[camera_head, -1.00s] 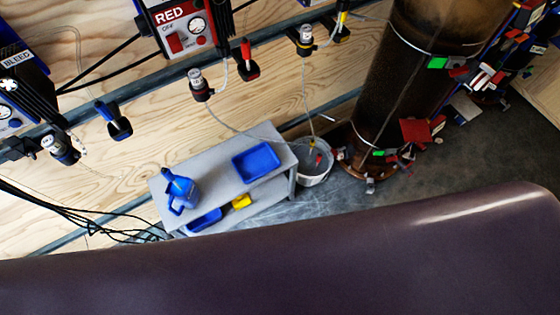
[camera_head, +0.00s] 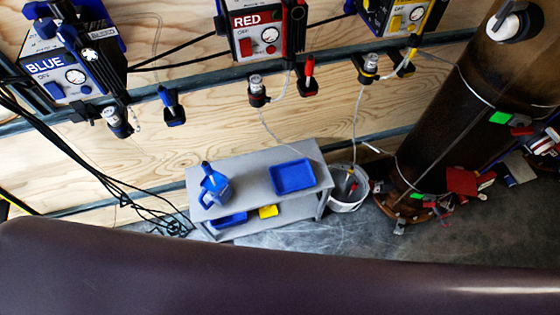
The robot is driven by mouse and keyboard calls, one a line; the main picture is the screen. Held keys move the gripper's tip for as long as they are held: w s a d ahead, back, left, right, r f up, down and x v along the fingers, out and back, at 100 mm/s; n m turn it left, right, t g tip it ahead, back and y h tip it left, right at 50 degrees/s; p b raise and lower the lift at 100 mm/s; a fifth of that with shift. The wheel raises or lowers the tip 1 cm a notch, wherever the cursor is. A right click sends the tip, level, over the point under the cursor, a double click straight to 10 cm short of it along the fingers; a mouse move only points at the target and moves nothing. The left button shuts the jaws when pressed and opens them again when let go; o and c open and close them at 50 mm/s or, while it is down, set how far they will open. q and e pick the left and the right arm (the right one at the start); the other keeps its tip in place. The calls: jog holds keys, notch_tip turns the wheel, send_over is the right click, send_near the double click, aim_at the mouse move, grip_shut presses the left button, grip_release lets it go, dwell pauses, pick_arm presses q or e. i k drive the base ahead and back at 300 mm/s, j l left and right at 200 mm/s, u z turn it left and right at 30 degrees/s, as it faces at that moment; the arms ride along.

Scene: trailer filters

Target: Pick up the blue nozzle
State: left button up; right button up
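A blue-handled piece (camera_head: 172,108), which looks like the blue nozzle, sits in a dark holder on the wall rail. It is to the right of the box marked BLUE (camera_head: 66,76). A similar red-handled piece (camera_head: 309,80) sits in a holder farther right, beside the box marked RED (camera_head: 258,35). Neither of my grippers is in view, so I cannot see their state.
A grey two-level bench (camera_head: 240,175) below the wall holds a blue jug (camera_head: 213,187) and a blue tray (camera_head: 292,177). A dark purple surface covers the bottom of the view.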

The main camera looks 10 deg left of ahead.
aim_at(163, 93)
jog(key=i+l+u, duration=0.15)
jog(key=l+u, duration=0.3)
jog(key=l, duration=0.3)
jog(key=l+u, duration=0.45)
jog(key=l, duration=0.35)
